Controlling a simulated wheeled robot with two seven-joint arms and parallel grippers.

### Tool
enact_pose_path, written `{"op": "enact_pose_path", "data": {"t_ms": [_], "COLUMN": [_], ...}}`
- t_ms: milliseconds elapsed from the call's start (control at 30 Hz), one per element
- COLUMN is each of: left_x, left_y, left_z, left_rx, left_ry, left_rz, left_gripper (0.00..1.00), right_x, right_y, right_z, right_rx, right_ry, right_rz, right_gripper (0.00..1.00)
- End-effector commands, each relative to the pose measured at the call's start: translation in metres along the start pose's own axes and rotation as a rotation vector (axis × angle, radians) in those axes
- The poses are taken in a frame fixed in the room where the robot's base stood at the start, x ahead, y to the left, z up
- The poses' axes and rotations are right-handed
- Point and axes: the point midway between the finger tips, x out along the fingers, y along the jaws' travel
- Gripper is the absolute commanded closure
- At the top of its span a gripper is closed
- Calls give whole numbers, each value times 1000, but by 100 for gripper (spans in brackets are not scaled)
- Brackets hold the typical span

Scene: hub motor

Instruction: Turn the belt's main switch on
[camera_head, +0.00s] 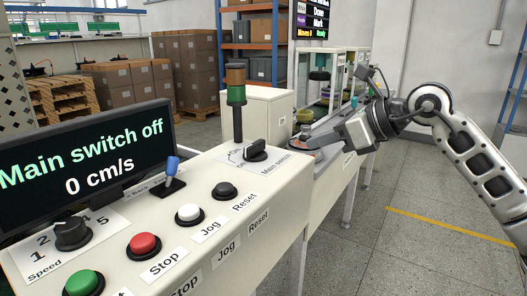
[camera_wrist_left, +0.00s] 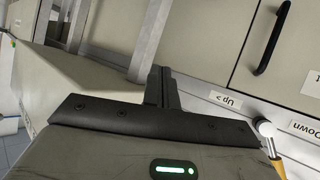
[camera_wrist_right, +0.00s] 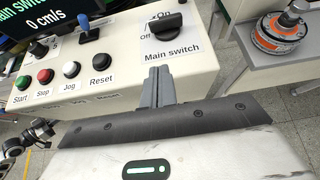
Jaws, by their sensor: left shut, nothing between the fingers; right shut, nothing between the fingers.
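The main switch (camera_head: 255,150) is a black rotary knob on the cream control panel (camera_head: 285,183). The display (camera_head: 80,160) reads "Main switch off" and "0 cm/s". My right gripper (camera_head: 318,141) is to the right of the knob, apart from it. Its fingers (camera_wrist_right: 158,74) are together and empty, just in front of the panel's edge in the right wrist view. My left gripper (camera_wrist_left: 161,76) is shut and empty, outside the head view.
The panel also carries a speed knob (camera_head: 72,234), green (camera_head: 83,284), red (camera_head: 144,245), white (camera_head: 189,213) and black (camera_head: 224,190) buttons, a blue lever (camera_head: 172,168) and a signal tower (camera_head: 236,90). An orange-and-grey round part (camera_wrist_right: 277,33) sits right of the panel.

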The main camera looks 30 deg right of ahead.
Motion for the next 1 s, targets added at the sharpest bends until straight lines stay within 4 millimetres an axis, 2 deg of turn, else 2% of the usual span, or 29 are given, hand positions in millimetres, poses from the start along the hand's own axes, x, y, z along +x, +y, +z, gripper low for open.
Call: {"op": "enact_pose_path", "data": {"t_ms": [167,800,1000], "left_x": [-1,-6,-8], "left_y": [0,1,0], "left_z": [-1,-14,-17], "left_rx": [-1,-14,-19], "left_ry": [-1,-22,-30], "left_rz": [-1,-6,-7], "left_gripper": [100,100,100], "right_x": [8,97,119], "right_y": [0,0,1], "right_z": [0,4,15], "right_rx": [2,5,3], "right_ry": [1,-5,-5], "right_rz": [2,4,4], "right_gripper": [100,100,100]}}
